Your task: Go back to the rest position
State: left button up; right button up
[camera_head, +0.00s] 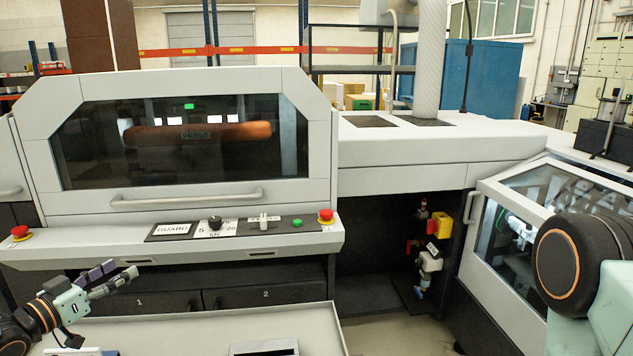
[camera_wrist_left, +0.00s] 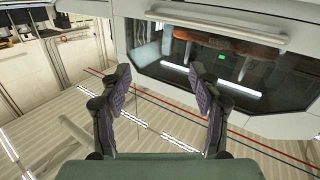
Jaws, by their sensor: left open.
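My left gripper (camera_head: 119,271) is at the lower left of the head view, in front of the machine's drawers and above the pale tray-like surface. Its two fingers are apart with nothing between them. In the left wrist view the open gripper (camera_wrist_left: 160,84) points toward the machine's guard window (camera_wrist_left: 210,60), with clear space between the fingers. A thick dark and pale green arm part of mine fills the lower right of the head view. My right gripper is outside both views.
The press guard (camera_head: 190,140) has a handle (camera_head: 187,199) below its window. The control ledge carries red buttons (camera_head: 326,215), a knob (camera_head: 215,222) and a green button (camera_head: 297,223). A glazed machine (camera_head: 500,240) stands at the right. A pale surface (camera_head: 200,328) lies in front.

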pick_arm(q)
jog(key=s+d+f+n+g+y+b, duration=0.1)
jog(key=s+d+f+n+g+b, duration=0.2)
jog(key=d+f, duration=0.45)
jog(key=s+d+f+g+y+b, duration=0.15)
jog(key=s+d+f, duration=0.35)
jog(key=f, duration=0.5)
jog(key=s+d+f+n+g+y+b, duration=0.1)
jog(key=s+d+f+n+g+b, duration=0.2)
jog(key=d+f, duration=0.4)
jog(key=s+d+f+m+g+b, duration=0.1)
jog(key=s+f+g+b, duration=0.2)
jog(key=s, duration=0.7)
jog(key=s+d+f+m+g+y+b, duration=0.1)
jog(key=s+d+f+g+b, duration=0.1)
jog(key=s+f, duration=0.6)
jog(key=s+d+f+m+g+b, duration=0.1)
jog(key=s+f+g+b, duration=0.3)
jog(key=s, duration=0.8)
jog(key=shift+s+d+f+y, duration=0.15)
jog(key=shift+d+f+y, duration=0.35)
jog(key=shift+f, duration=0.55)
